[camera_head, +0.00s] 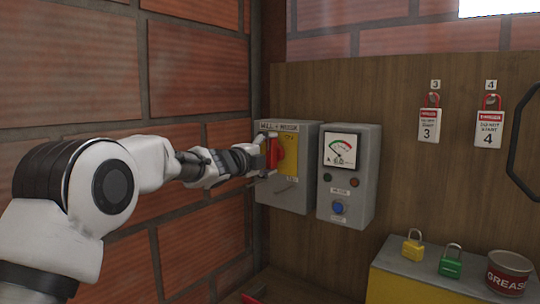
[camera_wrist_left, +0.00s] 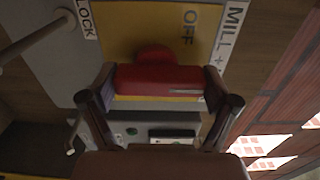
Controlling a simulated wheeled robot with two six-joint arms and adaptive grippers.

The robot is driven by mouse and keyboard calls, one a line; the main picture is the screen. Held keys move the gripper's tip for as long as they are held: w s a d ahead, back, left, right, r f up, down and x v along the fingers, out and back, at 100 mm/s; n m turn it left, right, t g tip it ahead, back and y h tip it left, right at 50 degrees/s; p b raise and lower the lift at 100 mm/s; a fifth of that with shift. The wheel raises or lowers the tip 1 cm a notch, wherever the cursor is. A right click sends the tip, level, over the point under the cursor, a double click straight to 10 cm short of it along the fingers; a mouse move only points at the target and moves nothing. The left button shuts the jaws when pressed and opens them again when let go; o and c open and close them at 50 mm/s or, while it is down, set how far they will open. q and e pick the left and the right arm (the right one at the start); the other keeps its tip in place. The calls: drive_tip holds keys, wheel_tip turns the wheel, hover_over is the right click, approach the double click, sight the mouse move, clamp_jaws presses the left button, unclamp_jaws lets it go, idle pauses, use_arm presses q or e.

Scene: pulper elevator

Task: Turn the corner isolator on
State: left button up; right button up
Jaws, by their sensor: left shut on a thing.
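The corner isolator is a grey box (camera_head: 285,198) with a yellow plate on the wooden panel, beside the brick wall. Its red handle (camera_head: 275,152) stands on the yellow plate. In the left wrist view the red handle (camera_wrist_left: 160,80) lies between my two fingers, with the word OFF on the yellow plate (camera_wrist_left: 140,25) beyond it. My left gripper (camera_head: 261,160) comes in from the left and is shut on the handle, one finger at each end of the bar in the wrist view (camera_wrist_left: 159,98). The gripper partly hides the handle in the head view. My right gripper is not in view.
A grey meter box (camera_head: 357,192) with a dial and blue button stands just right of the isolator. Red lockout tags (camera_head: 429,124) hang on the panel. A yellow padlock (camera_head: 413,246), green padlock (camera_head: 450,262) and grease tin (camera_head: 509,273) stand at lower right. Brick wall (camera_head: 200,70) is close at left.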

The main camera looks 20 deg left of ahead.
use_arm(q)
drive_tip(key=shift+r, duration=0.1)
drive_tip(key=o, duration=0.8)
drive_tip(key=shift+o, duration=0.5)
drive_tip(key=shift+d, duration=0.1)
drive_tip(key=v, duration=1.1)
drive_tip(key=shift+s, duration=0.4)
